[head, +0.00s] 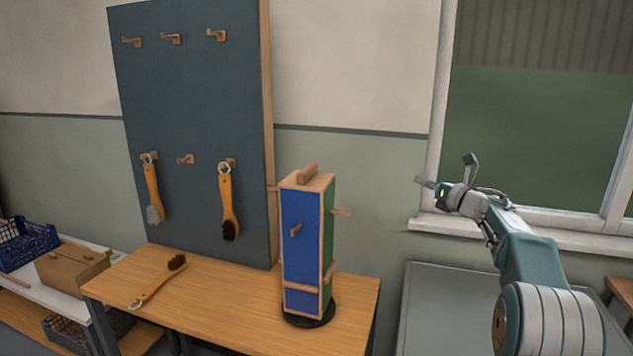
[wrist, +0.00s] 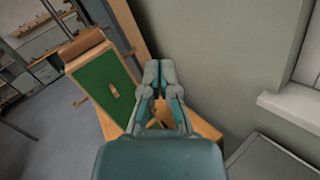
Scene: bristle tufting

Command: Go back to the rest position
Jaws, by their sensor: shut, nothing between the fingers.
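My gripper (head: 422,182) is raised in the air at the right of the head view, in front of the window and apart from everything. In the wrist view my gripper (wrist: 158,72) points past the green side of a block stand, with its fingers together and nothing held. The blue and green block stand (head: 302,245) with wooden pegs stands upright on a dark round base on the wooden table (head: 215,300). Two brushes with wooden handles hang on the dark pegboard: one with grey bristles (head: 153,195), one with dark bristles (head: 228,205). A third brush (head: 158,281) lies on the table.
The pegboard (head: 190,100) stands behind the table, with several empty pegs. A grey surface (head: 450,310) lies below my arm, under the window sill (head: 540,238). The air around my gripper is free.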

